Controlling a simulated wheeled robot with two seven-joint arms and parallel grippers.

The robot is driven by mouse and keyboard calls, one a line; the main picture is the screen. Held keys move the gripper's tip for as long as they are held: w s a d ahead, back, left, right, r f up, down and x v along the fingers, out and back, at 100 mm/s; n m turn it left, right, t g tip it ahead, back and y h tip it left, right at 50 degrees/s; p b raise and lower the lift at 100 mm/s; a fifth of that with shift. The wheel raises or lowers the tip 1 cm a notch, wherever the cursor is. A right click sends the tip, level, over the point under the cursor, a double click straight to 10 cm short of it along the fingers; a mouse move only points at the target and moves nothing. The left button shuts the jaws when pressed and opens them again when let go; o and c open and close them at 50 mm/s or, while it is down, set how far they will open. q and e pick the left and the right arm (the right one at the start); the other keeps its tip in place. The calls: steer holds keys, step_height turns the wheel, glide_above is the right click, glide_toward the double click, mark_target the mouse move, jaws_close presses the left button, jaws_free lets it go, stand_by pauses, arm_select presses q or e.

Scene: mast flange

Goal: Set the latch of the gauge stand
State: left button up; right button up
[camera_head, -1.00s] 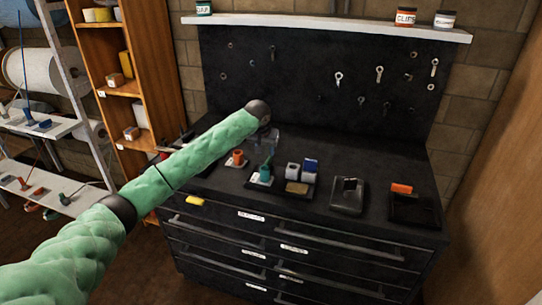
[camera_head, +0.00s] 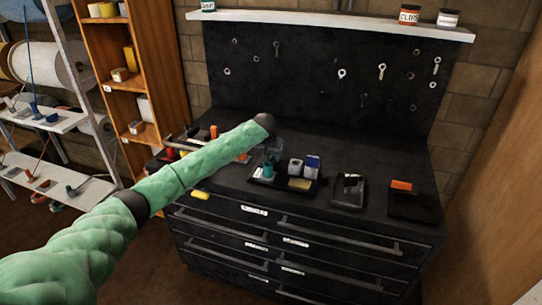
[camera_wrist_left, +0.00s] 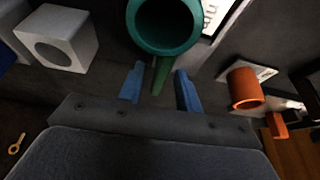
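A teal round piece with a hollow top (camera_head: 268,170) stands on the black bench; I take it as the gauge stand, though no label that I can read says so. In the left wrist view its ring (camera_wrist_left: 165,48) is at the top centre, with a narrow green lever (camera_wrist_left: 161,75) pointing down from it. My left gripper (camera_wrist_left: 160,88) is open, its two blue fingers apart on either side of the lever, with gaps visible. In the head view the left gripper (camera_head: 270,150) is just above the teal piece and partly hides it. My right gripper is not in view.
An orange cup (camera_wrist_left: 245,88) on a white card is on the right in the wrist view. A white hollow block (camera_wrist_left: 57,40) is on the left. On the bench, a blue block (camera_head: 312,165), dark tray (camera_head: 348,190) and orange block (camera_head: 401,185) lie right of the gripper.

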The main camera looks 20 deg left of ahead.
arm_select(q)
steer(key=shift+r, duration=0.1)
jaws_close()
